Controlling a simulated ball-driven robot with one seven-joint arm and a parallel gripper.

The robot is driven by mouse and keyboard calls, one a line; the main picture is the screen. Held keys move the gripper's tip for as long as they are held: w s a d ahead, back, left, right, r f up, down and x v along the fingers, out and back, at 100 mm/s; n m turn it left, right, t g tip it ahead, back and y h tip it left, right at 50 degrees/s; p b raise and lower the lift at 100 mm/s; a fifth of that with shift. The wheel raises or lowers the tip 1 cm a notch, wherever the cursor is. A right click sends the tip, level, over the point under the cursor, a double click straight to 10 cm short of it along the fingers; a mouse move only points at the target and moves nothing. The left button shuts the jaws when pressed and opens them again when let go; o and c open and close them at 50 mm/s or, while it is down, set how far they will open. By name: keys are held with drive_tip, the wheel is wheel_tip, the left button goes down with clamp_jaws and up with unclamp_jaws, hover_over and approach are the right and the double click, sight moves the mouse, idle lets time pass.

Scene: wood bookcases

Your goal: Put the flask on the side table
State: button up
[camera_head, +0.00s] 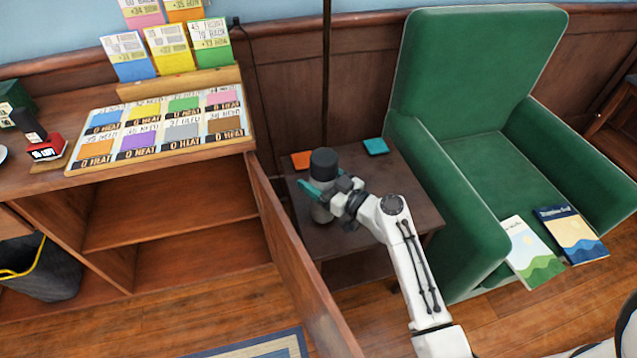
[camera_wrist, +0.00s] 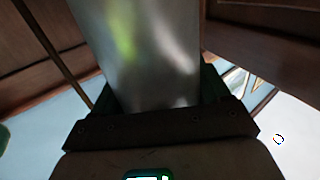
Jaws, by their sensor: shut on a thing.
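The flask (camera_head: 323,165) has a dark cap and a grey metal body. It is upright at the side table (camera_head: 400,205), a small dark wood table between the bookcase and the green armchair. My gripper (camera_head: 322,192) reaches in from the right and is shut on the flask's body. In the wrist view the flask's metal body (camera_wrist: 140,50) fills the middle between the jaws. The flask's base shows over the table top, but I cannot tell whether it touches it. My gripper hides part of the body.
An orange coaster (camera_head: 301,160) and a teal coaster (camera_head: 376,146) lie on the table's back part. A thin dark pole (camera_head: 327,70) rises behind it. The green armchair (camera_head: 480,200) stands close right, with two books on it. An open wooden door (camera_head: 290,255) stands close left.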

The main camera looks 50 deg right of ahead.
drive_tip(key=shift+f, duration=0.65)
drive_tip(key=shift+f+b, duration=0.2)
drive_tip(key=shift+b, duration=0.15)
drive_tip(key=o, duration=1.3)
drive_tip(key=shift+o, duration=0.2)
drive_tip(key=s+b, duration=0.1)
drive_tip(key=s, duration=1.1)
drive_tip(key=shift+r+b, duration=0.15)
drive_tip(key=shift+b, duration=0.15)
drive_tip(key=shift+a, duration=0.1)
